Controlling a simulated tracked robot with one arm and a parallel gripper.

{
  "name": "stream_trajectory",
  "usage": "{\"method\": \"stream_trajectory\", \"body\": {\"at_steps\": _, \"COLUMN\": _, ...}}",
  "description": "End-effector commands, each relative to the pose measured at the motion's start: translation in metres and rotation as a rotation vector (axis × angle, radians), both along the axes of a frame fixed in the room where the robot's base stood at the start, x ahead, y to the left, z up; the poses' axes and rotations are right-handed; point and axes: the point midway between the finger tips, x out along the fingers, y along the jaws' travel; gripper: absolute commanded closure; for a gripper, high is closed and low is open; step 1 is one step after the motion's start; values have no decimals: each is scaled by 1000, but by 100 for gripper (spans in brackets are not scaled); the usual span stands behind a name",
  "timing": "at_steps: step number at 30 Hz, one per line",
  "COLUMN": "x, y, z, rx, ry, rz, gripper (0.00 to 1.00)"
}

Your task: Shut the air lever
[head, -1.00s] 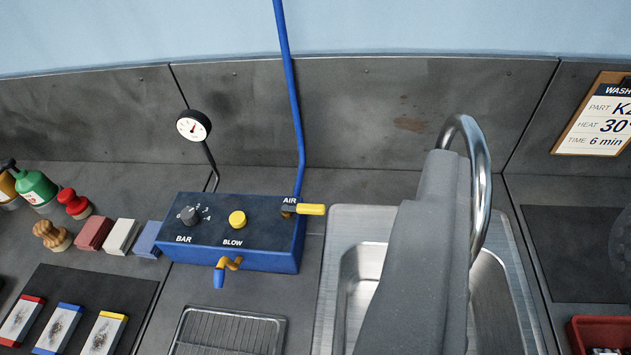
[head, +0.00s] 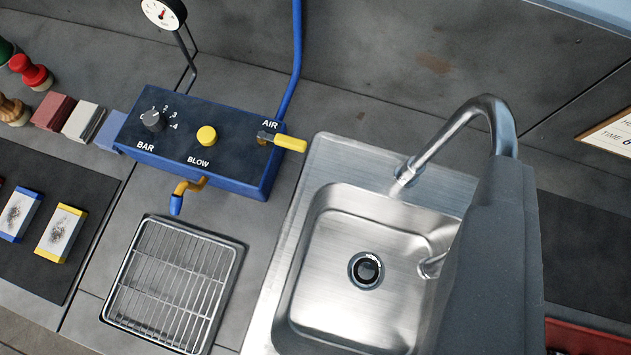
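The air lever (head: 289,143) is a yellow handle on the top right of the blue box (head: 150,158), beside the word AIR. It points to the right, across the blue hose's line, and its tip reaches past the box's right edge. A grey part of my arm or gripper (head: 490,260) covers the right side of the head view, over the sink's right part. It is apart from the lever, to its right. I cannot make out its fingertips or whether it is open.
A yellow BLOW button (head: 206,136) and a BAR knob (head: 153,121) share the box top. A blue nozzle (head: 176,204) hangs over a wire rack (head: 172,283). The steel sink (head: 300,235) and its curved tap (head: 445,137) stand right of the box. Coloured blocks lie left.

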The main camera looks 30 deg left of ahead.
Motion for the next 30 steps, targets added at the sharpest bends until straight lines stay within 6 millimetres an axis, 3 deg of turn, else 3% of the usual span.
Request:
{"method": "stream_trajectory", "body": {"at_steps": 1, "x": 16, "y": 5, "z": 2, "rx": -40, "ry": 36, "rz": 21, "gripper": 62}}
{"method": "stream_trajectory", "body": {"at_steps": 4, "x": 39, "y": 16, "z": -8, "rx": -125, "ry": 116, "rz": 73, "gripper": 62}}
{"method": "stream_trajectory", "body": {"at_steps": 15, "x": 109, "y": 62, "z": -57, "rx": -404, "ry": 396, "rz": 338, "gripper": 62}}
{"method": "stream_trajectory", "body": {"at_steps": 21, "x": 133, "y": 92, "z": -93, "rx": -532, "ry": 536, "rz": 525, "gripper": 62}}
{"method": "stream_trajectory", "body": {"at_steps": 30, "x": 148, "y": 136, "z": -152, "rx": -680, "ry": 722, "rz": 864, "gripper": 62}}
